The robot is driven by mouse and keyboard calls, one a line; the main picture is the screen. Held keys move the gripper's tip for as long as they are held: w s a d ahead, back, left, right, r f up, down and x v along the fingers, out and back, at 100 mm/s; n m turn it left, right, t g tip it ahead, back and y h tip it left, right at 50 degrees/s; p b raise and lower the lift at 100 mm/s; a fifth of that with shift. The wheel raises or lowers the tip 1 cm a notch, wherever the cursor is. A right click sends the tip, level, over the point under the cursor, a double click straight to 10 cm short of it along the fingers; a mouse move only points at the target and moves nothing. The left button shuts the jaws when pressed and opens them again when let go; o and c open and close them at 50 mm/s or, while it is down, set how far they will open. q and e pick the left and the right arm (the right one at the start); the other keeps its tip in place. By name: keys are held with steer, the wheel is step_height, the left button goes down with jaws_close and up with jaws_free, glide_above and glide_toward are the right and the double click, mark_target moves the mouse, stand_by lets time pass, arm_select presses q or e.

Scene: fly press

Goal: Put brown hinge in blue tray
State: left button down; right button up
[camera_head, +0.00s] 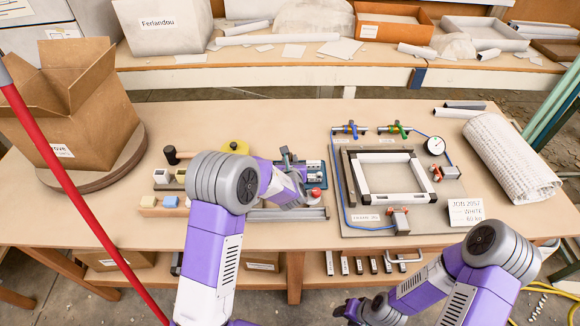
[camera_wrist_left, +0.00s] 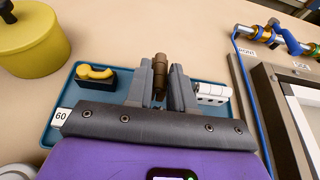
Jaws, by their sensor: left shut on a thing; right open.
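In the left wrist view, the brown hinge (camera_wrist_left: 160,72) is upright between the two grey fingers of my left gripper (camera_wrist_left: 161,85). The gripper is shut on it. The blue tray (camera_wrist_left: 68,98) lies below, and the hinge is over its far edge; I cannot tell whether it touches the tray. In the head view, my left gripper (camera_head: 290,160) is at the blue tray (camera_head: 312,168), which my arm partly covers; the hinge is not clear there. My right gripper (camera_head: 352,309) is open, low at the front, away from the tray.
The tray also bears a yellow piece on a black block (camera_wrist_left: 95,75) and a white hinge-like piece (camera_wrist_left: 212,92). A yellow round pot (camera_head: 235,147) stands left of the tray. A white frame (camera_head: 388,176) on a board with clamps stands to the right.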

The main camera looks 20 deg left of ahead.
arm_select(q)
steer(key=shift+f, duration=0.95)
steer(key=shift+s, duration=0.1)
steer(key=shift+s+f+b, duration=0.1)
steer(key=shift+f+b, duration=0.4)
steer(key=shift+b, duration=0.05)
steer(key=c, duration=1)
jaws_free()
steer(key=shift+r, duration=0.15)
steer(key=shift+r, duration=0.1)
